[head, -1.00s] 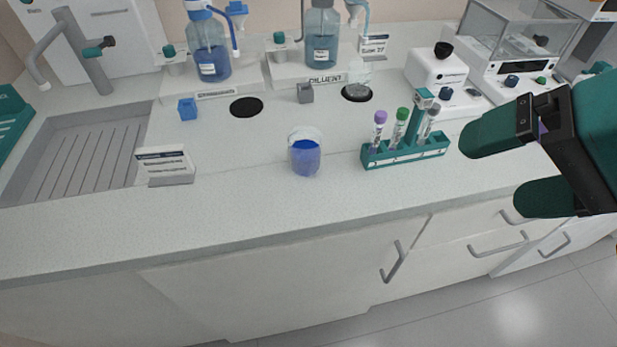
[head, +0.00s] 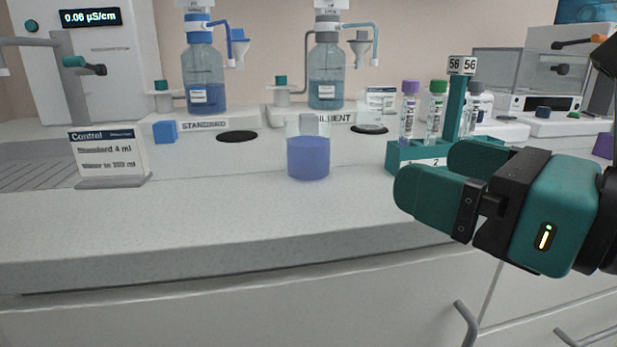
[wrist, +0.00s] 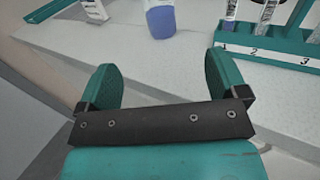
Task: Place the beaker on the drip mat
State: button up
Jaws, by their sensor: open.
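The beaker (head: 308,160), clear with blue liquid in its lower part, stands upright on the worktop near the front edge. It also shows at the top of the wrist view (wrist: 160,20). One black drip mat (head: 237,137) lies behind it to the left, before the STANDARD bottle. A second black mat (head: 370,129) lies behind it to the right, before the DILUENT bottle. My gripper (head: 440,176) is open and empty, to the right of the beaker and apart from it. In the wrist view both fingers (wrist: 162,82) are spread with nothing between them.
A teal tube rack (head: 400,160) with several capped tubes stands right of the beaker, close behind my gripper in the picture. A control card (head: 108,158) stands at left, and a blue cube (head: 165,132) lies behind. The worktop between card and beaker is clear.

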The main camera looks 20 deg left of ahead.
aim_at(325, 131)
jog(key=a+p, duration=0.1)
jog(key=p, duration=0.1)
jog(key=w+a+p, duration=0.1)
jog(key=p, duration=0.1)
jog(key=shift+w+a+r, duration=0.2)
jog(key=shift+a+r, duration=0.15)
jog(key=shift+r, duration=0.05)
jog(key=p+x, duration=0.3)
jog(key=p, duration=0.2)
jog(key=shift+a+f, duration=0.1)
jog(key=shift+w+a+p, duration=0.25)
jog(key=shift+a+p, duration=0.05)
jog(key=shift+p, duration=0.95)
jog(key=p+x, duration=0.2)
jog(key=x, duration=0.2)
jog(key=shift+w+a+f, duration=0.1)
jog(key=shift+w+a, duration=0.05)
jog(key=shift+a, duration=0.15)
jog(key=p+x, duration=0.2)
jog(key=x, duration=0.1)
jog(key=p+x, duration=0.2)
jog(key=shift+r, duration=0.3)
jog(key=shift+a+f, duration=0.1)
jog(key=shift+a, duration=0.1)
jog(key=c, duration=1.1)
jog(key=shift+o, duration=0.2)
